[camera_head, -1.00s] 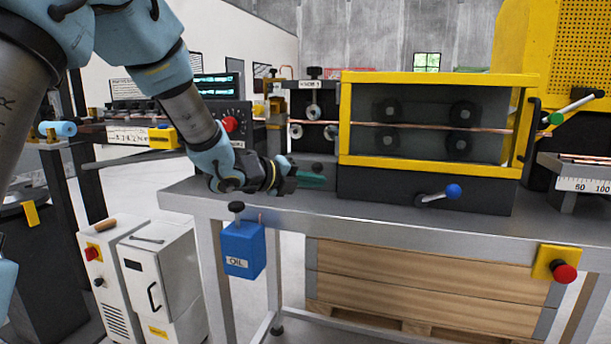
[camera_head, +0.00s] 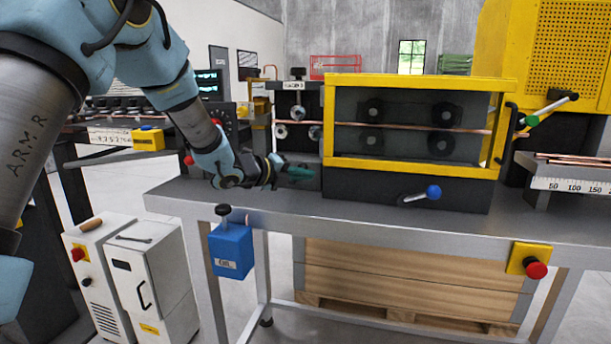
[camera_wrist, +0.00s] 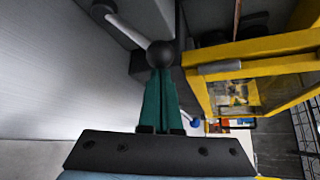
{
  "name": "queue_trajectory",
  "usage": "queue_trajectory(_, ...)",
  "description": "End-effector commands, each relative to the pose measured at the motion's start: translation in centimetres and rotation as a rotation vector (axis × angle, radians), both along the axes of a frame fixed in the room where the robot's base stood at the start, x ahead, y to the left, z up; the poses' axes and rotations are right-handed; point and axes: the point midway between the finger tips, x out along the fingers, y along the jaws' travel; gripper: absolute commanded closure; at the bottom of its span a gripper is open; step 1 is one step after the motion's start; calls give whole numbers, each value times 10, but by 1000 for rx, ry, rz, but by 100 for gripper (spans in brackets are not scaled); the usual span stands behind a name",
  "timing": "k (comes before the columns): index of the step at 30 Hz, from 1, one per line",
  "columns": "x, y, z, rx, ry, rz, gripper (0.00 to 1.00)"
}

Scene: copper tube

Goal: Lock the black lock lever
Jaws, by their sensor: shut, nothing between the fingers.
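The black lock lever shows in the wrist view as a black ball knob (camera_wrist: 161,54) on a pale grey rod that runs to the upper left. My gripper (camera_wrist: 160,78) has teal fingers, shut together with nothing between them. Their tips overlap the lower edge of the knob in the picture; I cannot tell whether they touch it. In the head view my gripper (camera_head: 312,174) is low at the left end of the yellow-framed roller housing (camera_head: 420,170), just above the bench. The lever cannot be made out there.
The grey bench (camera_head: 350,212) is clear in front. A blue-knobbed lever (camera_head: 433,192) sits on the housing's dark base. The copper tube (camera_head: 400,126) runs through the rollers. A blue oil box (camera_head: 231,250) and red button (camera_head: 536,270) hang on the front.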

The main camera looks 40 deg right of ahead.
Motion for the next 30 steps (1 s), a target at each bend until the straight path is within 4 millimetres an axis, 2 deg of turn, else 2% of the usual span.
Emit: queue_trajectory(30,10,6,7,-104,158,2,100)
